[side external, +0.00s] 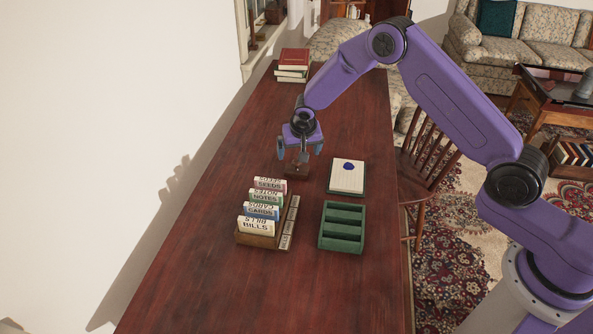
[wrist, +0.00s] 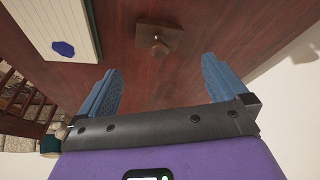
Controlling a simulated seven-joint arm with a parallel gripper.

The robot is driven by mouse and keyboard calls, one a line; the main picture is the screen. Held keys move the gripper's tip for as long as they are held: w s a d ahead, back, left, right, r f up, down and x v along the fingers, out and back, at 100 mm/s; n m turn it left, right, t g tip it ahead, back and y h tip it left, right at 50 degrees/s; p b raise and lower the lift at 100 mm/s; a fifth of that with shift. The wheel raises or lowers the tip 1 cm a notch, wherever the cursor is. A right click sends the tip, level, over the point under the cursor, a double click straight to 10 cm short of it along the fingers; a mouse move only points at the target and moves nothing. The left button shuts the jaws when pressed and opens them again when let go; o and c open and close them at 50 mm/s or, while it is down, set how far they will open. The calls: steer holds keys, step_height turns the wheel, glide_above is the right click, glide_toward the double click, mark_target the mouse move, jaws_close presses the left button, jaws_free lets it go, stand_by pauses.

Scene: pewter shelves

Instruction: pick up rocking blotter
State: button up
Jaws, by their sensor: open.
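The rocking blotter, a small brown wooden block with a knob on top (side external: 296,171), sits on the dark red-brown table. In the wrist view the blotter (wrist: 172,40) lies beyond the fingertips, roughly between their lines, with its knob towards me. My gripper (side external: 300,152) is open and points down just above the blotter. In the wrist view its two blue fingers (wrist: 160,70) are spread wide with nothing between them. In the side view the fingers partly overlap the blotter's top.
A notepad with a blue blob (side external: 347,177) lies right of the blotter; it also shows in the wrist view (wrist: 45,25). A card holder (side external: 258,240) and a green compartment tray (side external: 342,205) stand nearer the camera. Books (side external: 293,62) are stacked at the far end. Bare table surrounds the blotter.

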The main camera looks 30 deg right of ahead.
mark_target(297, 162)
steer(key=shift+x, duration=5)
steer(key=shift+s+d, duration=0.1)
steer(key=c, duration=0.8)
